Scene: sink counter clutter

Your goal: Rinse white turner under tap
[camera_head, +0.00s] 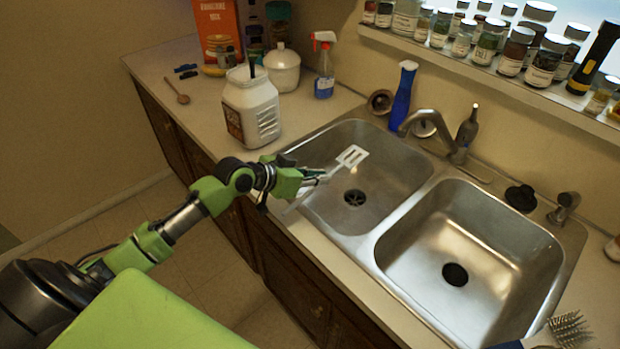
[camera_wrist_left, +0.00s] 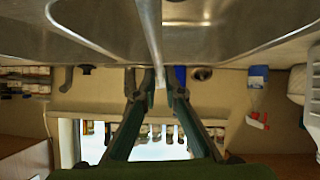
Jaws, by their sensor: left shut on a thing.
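The white turner (camera_head: 352,156) is held over the left basin (camera_head: 392,185), with its slotted head pointing toward the back of the sink. My left gripper (camera_head: 320,176) is shut on its handle above the basin's front left side. In the left wrist view, the turner's pale shaft (camera_wrist_left: 150,40) runs up from between the fingertips (camera_wrist_left: 155,84). The metal tap (camera_head: 432,122) stands behind the sink, its spout to the right of the turner head and apart from it. No water stream shows. My right gripper is not in view.
The right basin (camera_head: 470,240) is empty. A blue bottle (camera_head: 402,98) stands behind the left basin. A white jug (camera_head: 251,108), a spray bottle (camera_head: 324,72) and a white lidded pot (camera_head: 282,70) stand on the left counter. A brush (camera_head: 568,330) lies at the front right.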

